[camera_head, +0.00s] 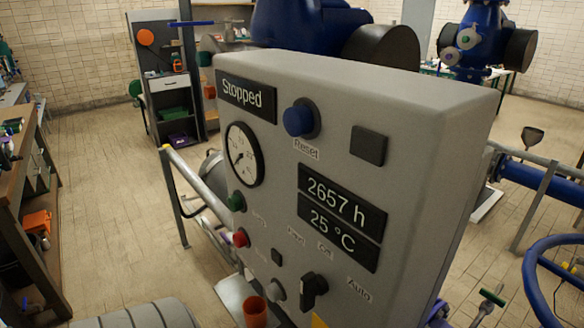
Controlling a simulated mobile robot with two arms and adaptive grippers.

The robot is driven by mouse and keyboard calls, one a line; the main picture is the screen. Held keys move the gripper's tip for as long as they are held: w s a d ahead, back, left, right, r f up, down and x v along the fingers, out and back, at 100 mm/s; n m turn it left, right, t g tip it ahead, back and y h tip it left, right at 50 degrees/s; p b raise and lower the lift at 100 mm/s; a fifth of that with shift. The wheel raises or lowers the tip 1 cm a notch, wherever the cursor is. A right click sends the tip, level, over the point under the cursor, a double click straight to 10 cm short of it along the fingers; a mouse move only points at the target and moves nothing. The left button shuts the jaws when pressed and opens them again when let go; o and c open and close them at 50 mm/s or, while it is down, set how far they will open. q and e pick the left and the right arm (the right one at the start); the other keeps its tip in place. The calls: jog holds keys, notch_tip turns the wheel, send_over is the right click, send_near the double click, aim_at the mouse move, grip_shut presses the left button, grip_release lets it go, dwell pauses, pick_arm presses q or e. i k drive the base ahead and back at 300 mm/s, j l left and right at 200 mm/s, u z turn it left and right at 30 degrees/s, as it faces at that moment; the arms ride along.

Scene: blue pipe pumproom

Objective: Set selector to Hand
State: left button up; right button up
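The selector (313,288) is a black rotary knob low on the front of a grey control cabinet (400,130). Small labels around it seem to read Hand at the upper left, Off above and Auto (358,290) at the right. The knob's bar is seen at a steep angle, and I cannot tell surely which label it points to. The display (245,94) at the cabinet's top left reads Stopped. Neither of my grippers is in view, and nothing touches the selector.
The panel also has a blue Reset button (299,119), a gauge (243,154), green (236,201) and red (241,238) buttons and hour and temperature displays. A railing (175,190) stands to the left, a blue handwheel (533,275) to the right. Tiled floor (110,210) at left is open.

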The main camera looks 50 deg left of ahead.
aim_at(312, 286)
jog(key=u, duration=1.45)
